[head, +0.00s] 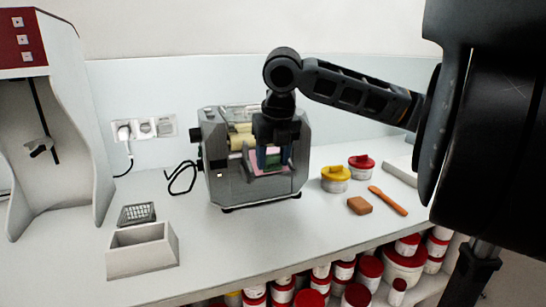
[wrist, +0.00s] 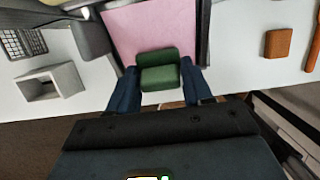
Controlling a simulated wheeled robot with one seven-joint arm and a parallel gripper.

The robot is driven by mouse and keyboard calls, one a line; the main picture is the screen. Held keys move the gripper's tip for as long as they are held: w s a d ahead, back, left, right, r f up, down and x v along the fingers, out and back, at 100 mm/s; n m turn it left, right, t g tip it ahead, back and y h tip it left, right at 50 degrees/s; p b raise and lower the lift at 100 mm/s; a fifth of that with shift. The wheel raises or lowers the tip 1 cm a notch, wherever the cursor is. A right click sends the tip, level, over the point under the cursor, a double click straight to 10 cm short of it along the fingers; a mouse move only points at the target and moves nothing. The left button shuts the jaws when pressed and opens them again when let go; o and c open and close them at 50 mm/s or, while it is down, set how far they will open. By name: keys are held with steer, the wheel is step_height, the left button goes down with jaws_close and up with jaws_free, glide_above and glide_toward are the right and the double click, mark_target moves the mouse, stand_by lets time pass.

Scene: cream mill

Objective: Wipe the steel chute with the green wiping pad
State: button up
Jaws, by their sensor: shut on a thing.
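The green wiping pad (wrist: 166,78) is held between the blue fingers of my gripper (wrist: 160,70). In the head view the pad (head: 272,161) is a small green patch at the front of the grey mill (head: 228,181). My gripper (head: 270,155) points down there and hides part of the opening. The chute shows as a broad pink surface (wrist: 150,30) between dark side edges in the wrist view. The pad is over its near end; I cannot tell whether it touches. A little pink also shows beside my gripper in the head view.
A light open box (head: 142,252) and a dark grid (head: 137,213) lie left of the mill. Yellow-lidded (head: 335,178) and red-lidded tubs (head: 361,167), a brown block (head: 359,205) and an orange spatula (head: 388,201) lie right. Tubs fill the shelf below.

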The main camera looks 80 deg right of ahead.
steer(key=shift+d, duration=0.15)
